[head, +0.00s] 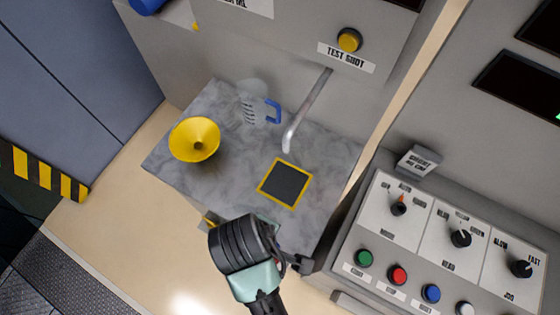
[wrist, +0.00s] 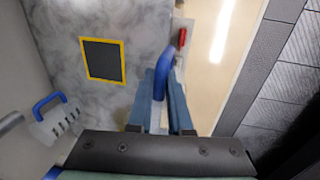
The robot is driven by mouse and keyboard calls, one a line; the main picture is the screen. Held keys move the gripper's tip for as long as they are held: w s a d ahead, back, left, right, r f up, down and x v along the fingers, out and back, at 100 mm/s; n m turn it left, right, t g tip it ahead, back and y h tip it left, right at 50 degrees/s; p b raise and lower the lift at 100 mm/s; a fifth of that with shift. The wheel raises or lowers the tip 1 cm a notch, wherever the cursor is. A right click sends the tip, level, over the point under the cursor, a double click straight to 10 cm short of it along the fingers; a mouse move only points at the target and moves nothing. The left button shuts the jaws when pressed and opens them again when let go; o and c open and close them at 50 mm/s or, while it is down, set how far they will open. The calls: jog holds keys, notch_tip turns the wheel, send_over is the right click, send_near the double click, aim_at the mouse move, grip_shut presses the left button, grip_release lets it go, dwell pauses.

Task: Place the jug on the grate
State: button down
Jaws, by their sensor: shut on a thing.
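The jug (head: 254,108) stands at the back of the grey marbled counter. It has a pale, see-through body with marks and a blue handle on its right. It also shows at the lower left of the wrist view (wrist: 58,122), apart from my fingers. The grate (head: 285,183) is a dark square with a yellow rim and nothing on it; it is also in the wrist view (wrist: 103,61). My gripper (wrist: 160,78) is shut on a curved blue handle (wrist: 161,70) near the counter's edge. What the handle belongs to is unclear. In the head view my wrist hides the fingers.
A yellow funnel (head: 194,140) stands left of the jug. A metal spout (head: 305,112) reaches down over the counter between jug and grate. A control panel (head: 440,245) with knobs and buttons is at the right. A small red part (wrist: 182,38) is at the counter's edge.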

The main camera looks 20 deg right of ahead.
jog(key=shift+s+a, duration=0.15)
jog(key=shift+s, duration=0.2)
jog(key=w+d+f+p, duration=0.3)
jog(key=w+d+p, duration=0.2)
jog(key=w+d, duration=0.5)
jog(key=shift+w+d+f+p, duration=0.2)
jog(key=shift+w+d+p, duration=0.15)
jog(key=shift+d, duration=1.7)
jog(key=shift+f, duration=0.1)
jog(key=c, duration=0.8)
grip_release()
jog(key=shift+c, duration=0.2)
